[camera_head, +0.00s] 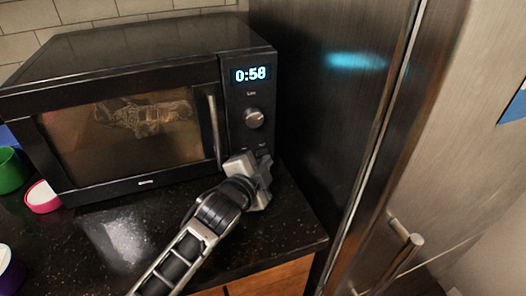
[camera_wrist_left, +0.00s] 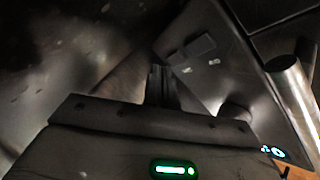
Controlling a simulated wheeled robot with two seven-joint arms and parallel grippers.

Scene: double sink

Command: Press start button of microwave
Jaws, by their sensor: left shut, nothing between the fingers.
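The black microwave (camera_head: 130,75) stands on the dark counter with its door shut. Its window is lit warm and its display (camera_head: 250,74) reads 0:58. A round knob (camera_head: 254,118) sits below the display. My left gripper (camera_head: 264,162) is shut and empty at the bottom of the control panel, covering part of the lower buttons in the head view. In the left wrist view, two dark buttons (camera_wrist_left: 192,48) with small labels lie just beyond the shut fingers (camera_wrist_left: 160,86). I cannot tell whether the fingertips touch the panel. My right gripper is not in view.
The door handle (camera_head: 214,130) stands out left of the panel. A tall dark fridge (camera_head: 320,110) rises close on the right. Green (camera_head: 10,170) and pink-rimmed (camera_head: 42,196) containers sit at the left. The counter (camera_head: 120,240) in front is mostly clear.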

